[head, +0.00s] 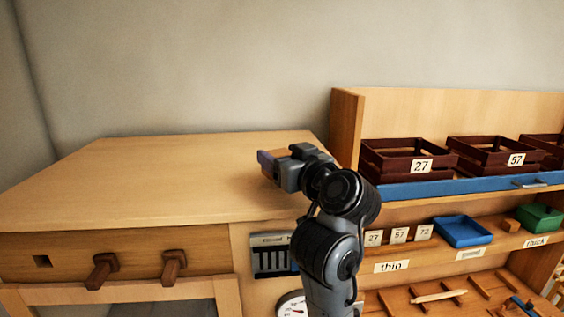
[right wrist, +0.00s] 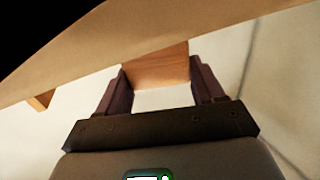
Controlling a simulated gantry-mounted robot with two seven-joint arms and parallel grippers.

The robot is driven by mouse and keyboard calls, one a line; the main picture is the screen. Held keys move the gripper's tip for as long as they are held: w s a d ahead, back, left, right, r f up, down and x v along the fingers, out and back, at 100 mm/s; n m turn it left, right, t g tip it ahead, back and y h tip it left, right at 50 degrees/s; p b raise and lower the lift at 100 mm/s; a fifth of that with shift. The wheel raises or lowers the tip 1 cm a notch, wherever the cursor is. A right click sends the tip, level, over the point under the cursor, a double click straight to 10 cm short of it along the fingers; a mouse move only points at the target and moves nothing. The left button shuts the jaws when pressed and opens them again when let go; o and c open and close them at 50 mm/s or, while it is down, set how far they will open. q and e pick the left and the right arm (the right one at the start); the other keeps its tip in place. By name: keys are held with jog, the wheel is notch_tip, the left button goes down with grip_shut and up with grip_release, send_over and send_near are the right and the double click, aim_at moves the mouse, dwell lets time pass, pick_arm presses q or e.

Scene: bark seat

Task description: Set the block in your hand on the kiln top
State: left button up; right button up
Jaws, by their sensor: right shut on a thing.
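The kiln top (head: 150,180) is a broad, bare pale-wood surface at the left of the head view. My right gripper (head: 268,163) is over its right part, pointing left; I cannot tell how high. In the right wrist view the two purple fingers of this gripper (right wrist: 158,75) are shut on a wooden block (right wrist: 157,68), held between their tips. The block's far side meets a tan wooden surface in that view; I cannot tell whether they touch. The block is hidden in the head view. My left gripper is not in view.
A wooden shelf unit stands at the right, with its side panel (head: 346,130) beside the kiln top. It bears dark crates (head: 400,172), a blue tray (head: 463,231) and a green tray (head: 541,217). Wooden knobs (head: 103,270) project from the kiln front. The kiln top's left and middle are clear.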

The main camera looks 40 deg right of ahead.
jog(key=shift+f, duration=0.95)
jog(key=shift+f, duration=0.15)
jog(key=shift+f, duration=0.15)
jog(key=o, duration=1.1)
jog(key=shift+c, duration=0.2)
jog(key=shift+r, duration=0.2)
